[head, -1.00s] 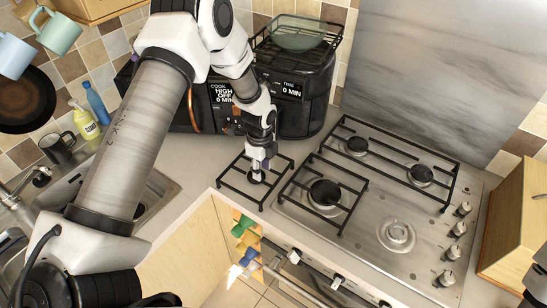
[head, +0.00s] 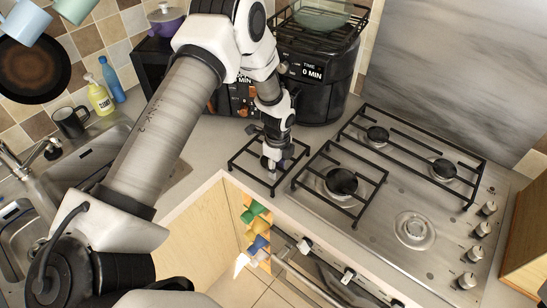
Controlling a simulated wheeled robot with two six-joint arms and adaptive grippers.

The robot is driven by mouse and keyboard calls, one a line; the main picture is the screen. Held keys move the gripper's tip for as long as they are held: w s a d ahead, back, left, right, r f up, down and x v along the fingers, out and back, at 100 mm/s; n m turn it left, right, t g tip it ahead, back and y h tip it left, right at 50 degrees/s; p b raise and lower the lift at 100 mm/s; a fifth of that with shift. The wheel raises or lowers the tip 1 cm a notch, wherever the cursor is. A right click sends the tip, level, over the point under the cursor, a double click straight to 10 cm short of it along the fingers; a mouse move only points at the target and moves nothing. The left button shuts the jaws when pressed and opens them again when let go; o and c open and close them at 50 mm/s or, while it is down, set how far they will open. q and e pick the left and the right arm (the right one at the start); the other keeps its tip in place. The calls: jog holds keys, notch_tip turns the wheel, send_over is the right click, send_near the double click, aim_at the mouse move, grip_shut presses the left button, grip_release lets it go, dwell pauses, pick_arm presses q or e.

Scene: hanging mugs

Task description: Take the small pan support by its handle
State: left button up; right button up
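The small pan support (head: 250,175) is a low black metal grate lying on the grey counter, left of the hob. My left gripper (head: 271,168) points down over the middle of this support, with its fingertips at or just above the centre. The fingers and the wrist hide the middle of the support, so I cannot see its handle clearly. I cannot tell whether the fingers are apart, shut or touching it. My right gripper is not in view.
The hob (head: 385,210) with two larger black pan supports lies close on the right. A black air fryer (head: 318,85) stands behind my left gripper, with a bowl on a rack on top. The sink (head: 85,155), a dark mug (head: 70,122) and bottles are at the left.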

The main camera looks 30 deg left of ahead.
pick_arm(q)
grip_shut()
jog(key=shift+c, duration=1.9)
grip_release()
grip_shut()
jog(key=shift+w+r+p, duration=0.25)
jog(key=shift+r+p, duration=0.45)
jog(key=shift+r, duration=0.2)
notch_tip(320, 180, up, 2)
jog(key=shift+s+p, duration=0.15)
jog(key=shift+p, duration=0.45)
jog(key=shift+r+p, duration=1.05)
jog(key=shift+r, duration=0.55)
